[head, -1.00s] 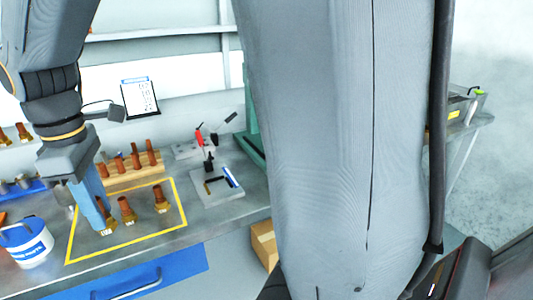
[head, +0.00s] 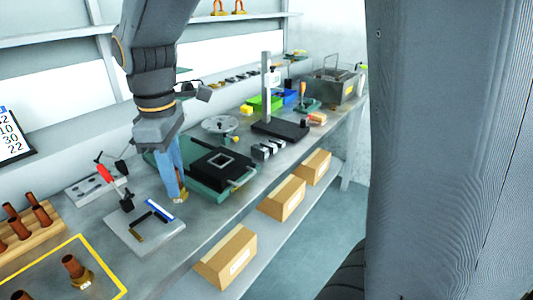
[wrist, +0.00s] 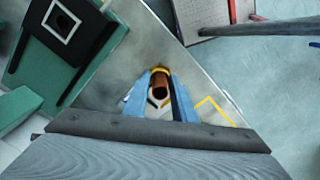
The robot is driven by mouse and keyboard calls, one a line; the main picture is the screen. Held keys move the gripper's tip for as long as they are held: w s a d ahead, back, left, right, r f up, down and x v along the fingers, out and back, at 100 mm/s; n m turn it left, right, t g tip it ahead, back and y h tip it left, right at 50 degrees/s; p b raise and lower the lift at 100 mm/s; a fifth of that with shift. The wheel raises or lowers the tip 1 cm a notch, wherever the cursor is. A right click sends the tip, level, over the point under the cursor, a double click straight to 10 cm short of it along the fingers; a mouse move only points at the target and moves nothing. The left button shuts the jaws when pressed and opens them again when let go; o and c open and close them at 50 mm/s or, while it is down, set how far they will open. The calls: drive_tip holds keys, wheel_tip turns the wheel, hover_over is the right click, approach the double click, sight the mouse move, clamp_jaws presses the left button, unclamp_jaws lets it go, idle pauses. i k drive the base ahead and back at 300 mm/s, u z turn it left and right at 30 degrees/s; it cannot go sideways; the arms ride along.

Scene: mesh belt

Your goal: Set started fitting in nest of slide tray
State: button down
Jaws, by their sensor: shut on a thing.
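My gripper (head: 179,193), with blue fingers, is shut on a fitting with a copper tube and brass base (head: 181,198). In the wrist view the tube (wrist: 161,85) shows between the fingers, with its open end toward the camera. The slide tray (head: 203,167) is a black plate on a green machine (head: 241,178). Its nest (head: 222,160) is a light-edged square, with no fitting seen in it. The nest also shows at upper left in the wrist view (wrist: 62,21). The held fitting is in front of and left of the tray, apart from the nest.
A grey clamp fixture (head: 150,240) with a red-handled toggle clamp (head: 104,173) stands left of my gripper. Another fitting (head: 74,267) stands inside the yellow outline. A wooden rack (head: 40,228) holds copper tubes.

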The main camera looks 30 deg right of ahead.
sight(221, 161)
drive_tip(key=z, duration=2.4)
drive_tip(key=k, duration=0.95)
drive_tip(key=u, duration=1)
drive_tip(key=i, duration=1)
